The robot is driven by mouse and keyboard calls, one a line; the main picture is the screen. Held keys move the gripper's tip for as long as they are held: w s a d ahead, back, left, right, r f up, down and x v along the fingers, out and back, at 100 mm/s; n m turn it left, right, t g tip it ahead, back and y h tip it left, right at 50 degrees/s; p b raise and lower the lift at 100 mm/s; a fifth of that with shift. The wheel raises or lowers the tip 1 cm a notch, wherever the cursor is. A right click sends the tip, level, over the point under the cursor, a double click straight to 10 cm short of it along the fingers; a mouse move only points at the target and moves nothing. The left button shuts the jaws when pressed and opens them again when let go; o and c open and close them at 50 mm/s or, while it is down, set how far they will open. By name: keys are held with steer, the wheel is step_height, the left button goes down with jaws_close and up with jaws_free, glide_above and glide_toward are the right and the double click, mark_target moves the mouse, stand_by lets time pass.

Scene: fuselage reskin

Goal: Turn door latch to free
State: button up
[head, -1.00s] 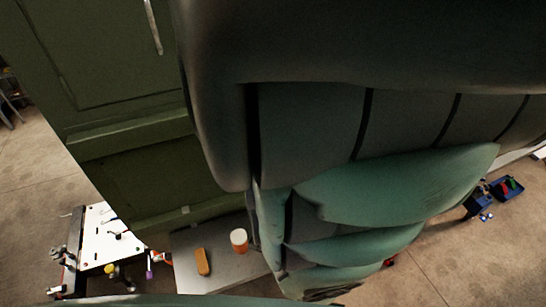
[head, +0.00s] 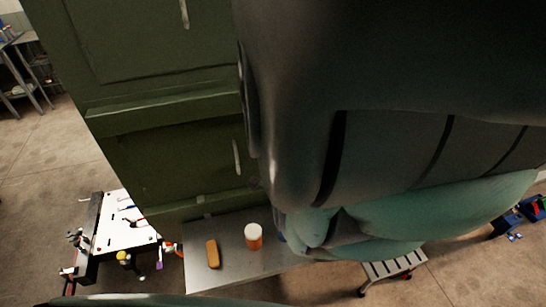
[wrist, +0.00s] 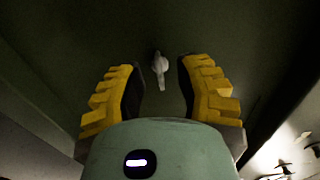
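A small pale latch (wrist: 160,65) shows in the wrist view on a dark green surface, its lever hanging roughly straight down. My gripper (wrist: 160,82), with yellow ridged fingers, is open, and the latch appears in the gap between the fingers, a little beyond their tips. No contact shows. In the head view the tall green cabinet (head: 165,155) has a slim handle (head: 184,13) at the top and another (head: 237,157) lower right. I cannot tell whether either is the same latch. My arm hides the gripper in the head view.
A grey bench (head: 232,275) at the cabinet's foot holds an orange block (head: 213,254) and a white-and-orange jar (head: 254,237). A white tool table (head: 125,222) stands left. A step stool (head: 390,268) and blue bins (head: 520,215) are right.

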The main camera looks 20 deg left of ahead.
steer(key=shift+w+a, duration=0.15)
steer(key=shift+w, duration=0.1)
steer(key=shift+o, duration=0.2)
jaws_close()
stand_by(0.3)
